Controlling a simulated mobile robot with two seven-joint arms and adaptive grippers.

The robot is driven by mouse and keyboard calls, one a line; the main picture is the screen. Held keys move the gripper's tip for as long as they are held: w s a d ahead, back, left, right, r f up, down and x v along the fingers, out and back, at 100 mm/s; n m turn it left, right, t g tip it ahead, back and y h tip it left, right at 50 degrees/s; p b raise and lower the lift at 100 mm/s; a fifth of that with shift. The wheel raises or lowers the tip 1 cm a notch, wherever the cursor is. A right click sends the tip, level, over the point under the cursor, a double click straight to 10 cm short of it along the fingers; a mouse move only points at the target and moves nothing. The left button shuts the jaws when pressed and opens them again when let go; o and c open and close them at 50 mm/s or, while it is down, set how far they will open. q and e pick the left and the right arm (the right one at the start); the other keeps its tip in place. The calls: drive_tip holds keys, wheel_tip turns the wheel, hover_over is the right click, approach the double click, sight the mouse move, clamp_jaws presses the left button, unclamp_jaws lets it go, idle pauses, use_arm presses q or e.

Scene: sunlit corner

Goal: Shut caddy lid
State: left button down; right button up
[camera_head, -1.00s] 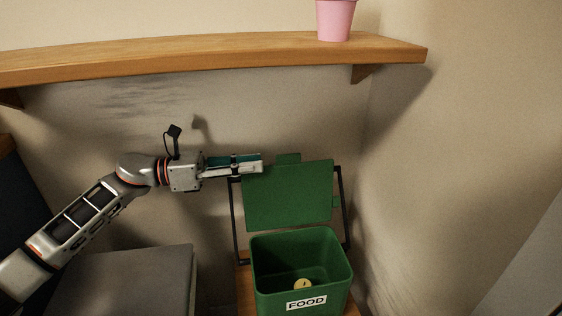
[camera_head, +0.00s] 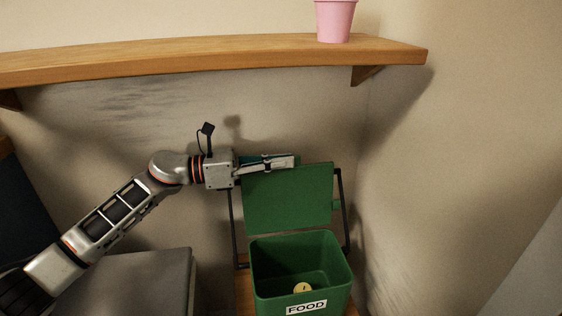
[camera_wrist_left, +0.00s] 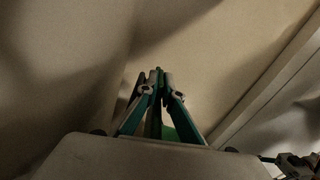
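The green caddy (camera_head: 302,281) stands at the lower middle of the head view, labelled FOOD, with a small yellowish item (camera_head: 303,288) inside. Its green lid (camera_head: 288,203) is open and stands up behind the bin. My left gripper (camera_head: 293,161) reaches in from the left across the lid's top edge and hides its tab. A green patch (camera_wrist_left: 168,132) shows between the fingers, perhaps the lid. My right gripper is not in view.
A wooden shelf (camera_head: 200,58) with a pink pot (camera_head: 336,20) runs above the arm. A black frame (camera_head: 342,205) stands behind and beside the lid. A grey box-like surface (camera_head: 130,283) lies to the left. The wall corner is close on the right.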

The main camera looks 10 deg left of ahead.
use_arm(q)
drive_tip(key=shift+s, duration=0.15)
drive_tip(key=shift+s+d+r+m, duration=0.15)
drive_tip(key=shift+s+d+m, duration=0.15)
drive_tip(key=shift+s+m, duration=0.25)
drive_tip(key=s+d+f+m, duration=0.1)
drive_tip(key=s+d+m, duration=0.3)
drive_tip(key=s, duration=0.5)
drive_tip(key=shift+s+f+m, duration=0.15)
drive_tip(key=shift+f+m, duration=0.25)
drive_tip(key=shift+m, duration=0.65)
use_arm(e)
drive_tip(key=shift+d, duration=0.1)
